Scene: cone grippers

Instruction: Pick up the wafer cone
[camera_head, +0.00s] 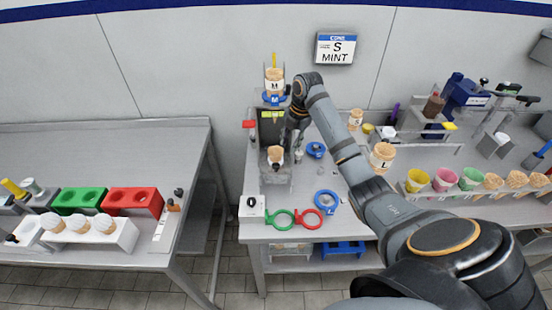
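Tan wafer-coloured cones show in several places in the head view. One labelled M (275,78) stands high in a clear holder with a blue ring. A small one labelled S (355,117) and a larger one labelled L (382,156) stand further right. Another tan cone (275,155) sits low beside the dark stand. My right gripper (287,146) points down just right of and above that low cone. Its fingers are small and dark, so I cannot tell whether they are open or touching the cone. My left gripper is not in view.
A wall sign (335,48) reads "CONE S MINT". Green (280,218) and red (308,219) rings lie at the table's front, with a blue ring (327,201) nearby. A rack on the right holds coloured cups and brown cones (493,181). A left table holds green and red blocks (133,202).

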